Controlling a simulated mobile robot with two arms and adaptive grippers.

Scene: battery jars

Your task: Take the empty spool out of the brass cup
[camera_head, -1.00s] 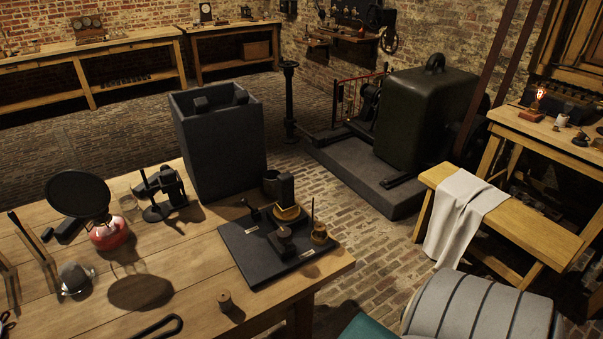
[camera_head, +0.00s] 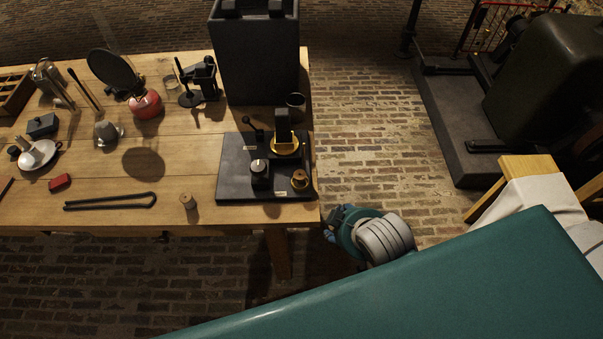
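A small brass cup (camera_head: 300,183) stands on the right part of a black board near the table's right edge. Something brownish shows at its top; I cannot make out clearly whether it is the spool. A separate small wooden spool-like piece (camera_head: 188,201) stands on the bare table left of the board. My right arm comes in from the lower right. Its dark end, likely the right gripper (camera_head: 338,214), is just off the table's right front corner, below and right of the cup and apart from it. Its fingers cannot be made out. My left gripper is not in view.
The black board (camera_head: 234,184) also carries a dark knobbed block (camera_head: 260,173) and a brass dish (camera_head: 286,150) with a black block. A tall dark box (camera_head: 257,65) stands behind. A black bent rod (camera_head: 110,201) lies at the left front. Table around the wooden piece is clear.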

